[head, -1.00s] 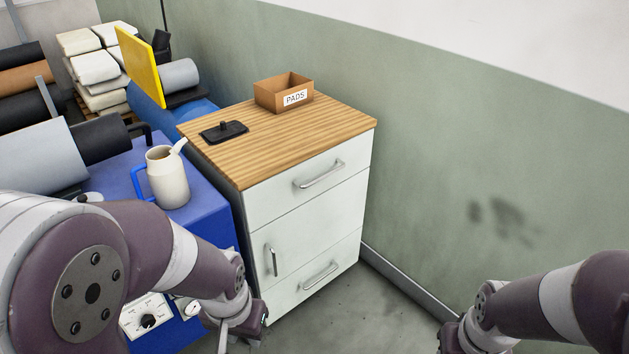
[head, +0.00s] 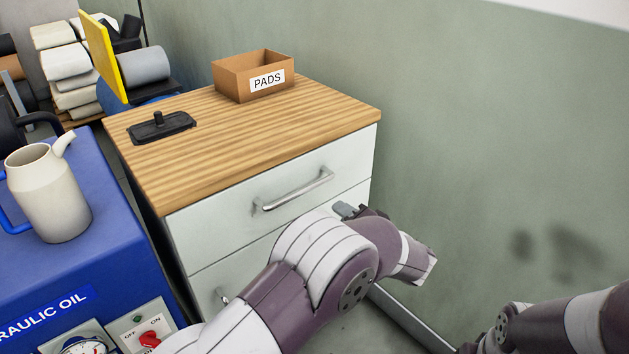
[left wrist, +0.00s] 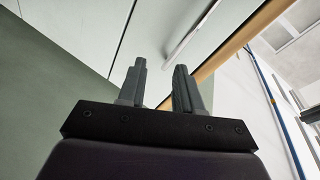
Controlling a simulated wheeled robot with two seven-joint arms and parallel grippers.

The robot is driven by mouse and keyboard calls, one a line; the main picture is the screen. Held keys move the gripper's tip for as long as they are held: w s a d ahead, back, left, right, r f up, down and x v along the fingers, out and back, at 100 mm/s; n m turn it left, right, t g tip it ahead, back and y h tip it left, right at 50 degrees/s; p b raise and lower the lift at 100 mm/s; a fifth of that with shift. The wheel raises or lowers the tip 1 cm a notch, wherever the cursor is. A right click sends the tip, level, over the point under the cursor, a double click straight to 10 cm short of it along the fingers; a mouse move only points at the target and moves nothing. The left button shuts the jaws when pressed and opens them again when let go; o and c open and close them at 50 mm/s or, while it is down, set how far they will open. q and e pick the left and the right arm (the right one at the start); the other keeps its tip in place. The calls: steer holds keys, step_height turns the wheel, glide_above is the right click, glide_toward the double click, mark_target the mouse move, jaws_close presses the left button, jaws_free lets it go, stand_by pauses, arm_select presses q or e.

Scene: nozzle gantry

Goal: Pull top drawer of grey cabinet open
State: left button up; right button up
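The grey cabinet (head: 210,238) has a wooden top and a pale front. Its top drawer is shut, with a metal bar handle (head: 293,190) across its face. My left gripper (head: 345,209) is in front of the cabinet, just below and to the right of that handle, and apart from it. In the left wrist view the two fingers (left wrist: 158,88) stand apart with nothing between them, and the handle (left wrist: 190,32) shows beyond them. My left arm hides much of the lower front. My right arm is at the bottom right; its gripper is not in view.
A cardboard box marked PADS (head: 253,78) and a black flat tool (head: 162,127) lie on the cabinet top. A blue hydraulic oil unit (head: 100,225) with a cream jug (head: 48,193) stands at the left. A green wall (head: 480,150) closes off the right side.

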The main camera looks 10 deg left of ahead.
mark_target(297, 196)
arm_select(q)
steer(key=s+a+r+m+g+y, duration=0.2)
steer(key=s+a+r+y, duration=0.1)
steer(key=shift+h, duration=0.3)
steer(key=b+x, duration=0.3)
steer(key=x, duration=0.9)
steer(key=shift+w+a+f+b, duration=0.1)
steer(key=shift+w+a+b, duration=0.1)
steer(key=shift+b, duration=0.2)
arm_select(e)
steer(key=f, duration=0.3)
steer(key=shift+s+f, duration=0.15)
steer(key=shift+s, duration=0.2)
arm_select(q)
jaws_close()
